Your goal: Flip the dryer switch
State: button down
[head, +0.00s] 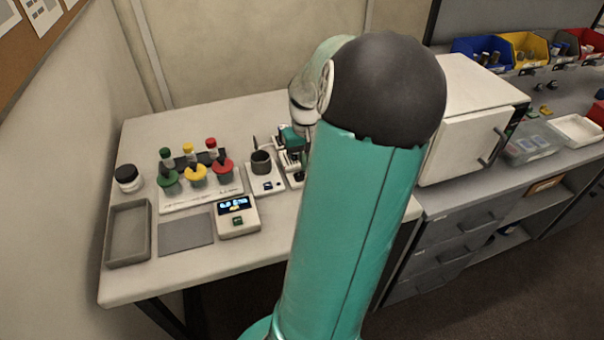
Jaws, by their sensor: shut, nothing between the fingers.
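My gripper (290,153) is small in the head view, beside my large teal arm link, and looks shut and empty. It is low over a small white device (296,176) at the right part of the white table; I cannot tell whether it touches it. No label marks the dryer. A white box-shaped appliance (462,146) with a closed door and handle stands on the grey bench to the right and may be it. A dark panel with a small green spot (515,121) is at its right edge. My arm hides part of the table and the appliance's left side. I cannot make out the switch.
On the table are a dark cup on a white unit (261,163), a rack with green, yellow and red caps (197,172), a scale with a lit display (237,216), a grey tray (128,233), a grey mat (185,233) and a black-lidded jar (128,178). Coloured bins (524,48) stand at right.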

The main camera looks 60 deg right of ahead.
jog(key=shift+f, duration=0.75)
dwell(0.3)
jog(key=shift+r, duration=3.5)
